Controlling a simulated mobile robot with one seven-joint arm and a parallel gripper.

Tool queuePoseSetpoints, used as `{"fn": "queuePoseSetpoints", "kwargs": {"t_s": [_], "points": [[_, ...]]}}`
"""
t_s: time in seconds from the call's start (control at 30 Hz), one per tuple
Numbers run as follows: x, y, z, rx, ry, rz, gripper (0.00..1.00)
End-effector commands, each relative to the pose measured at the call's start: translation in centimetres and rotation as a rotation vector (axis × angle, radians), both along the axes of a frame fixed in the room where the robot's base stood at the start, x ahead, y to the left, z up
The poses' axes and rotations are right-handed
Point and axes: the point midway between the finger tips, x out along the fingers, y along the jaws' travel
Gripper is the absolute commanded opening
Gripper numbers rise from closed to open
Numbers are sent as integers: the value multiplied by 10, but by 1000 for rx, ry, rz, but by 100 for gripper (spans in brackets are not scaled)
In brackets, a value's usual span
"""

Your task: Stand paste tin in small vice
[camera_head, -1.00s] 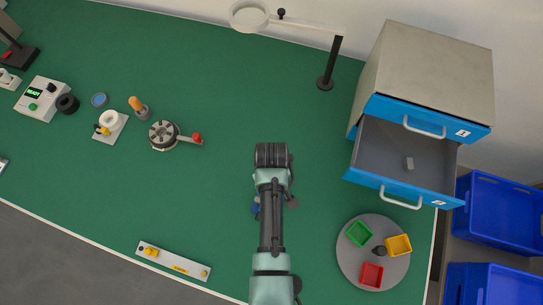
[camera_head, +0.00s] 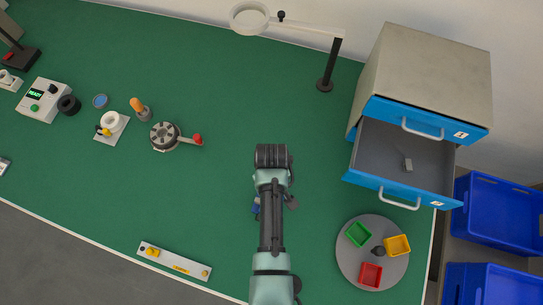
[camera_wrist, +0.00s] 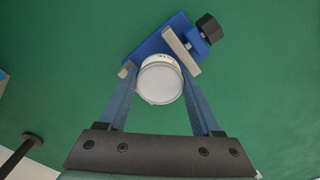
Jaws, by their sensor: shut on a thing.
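In the wrist view, the paste tin (camera_wrist: 160,84) is a round white tin seen end-on. My gripper (camera_wrist: 157,74) is shut on it, with one finger on each side. The small vice (camera_wrist: 158,41) is blue, with pale jaws (camera_wrist: 181,51) and a black knob (camera_wrist: 209,28). It lies just past the tin, which overlaps its near edge in the picture; I cannot tell whether the tin touches it or sits between the jaws. In the head view, my arm hides the tin and most of the vice; a bit of blue (camera_head: 255,208) shows beside the arm.
An open drawer (camera_head: 395,160) of the cabinet (camera_head: 432,62) juts out at right. A round grey tray (camera_head: 347,262) with coloured bins stands below it. A lamp post (camera_head: 330,70) stands behind. A dial with a handle (camera_head: 165,136) is at left. Green bench around my arm is mostly clear.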

Motion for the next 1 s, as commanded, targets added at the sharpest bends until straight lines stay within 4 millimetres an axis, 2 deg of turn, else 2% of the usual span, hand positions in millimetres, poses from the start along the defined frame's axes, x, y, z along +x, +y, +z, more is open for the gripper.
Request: {"fn": "queuePoseSetpoints", "kwargs": {"t_s": [0.33,0.37,0.5,0.53,0.83,1.0], "points": [[1,0,0,0,-1,0,0],[0,0,0,0,-1,0,71],[0,0,0,0,-1,0,97],[0,0,0,0,-1,0,100],[0,0,2,0,-1,0,100],[1,0,20,0,-4,0,100]]}}
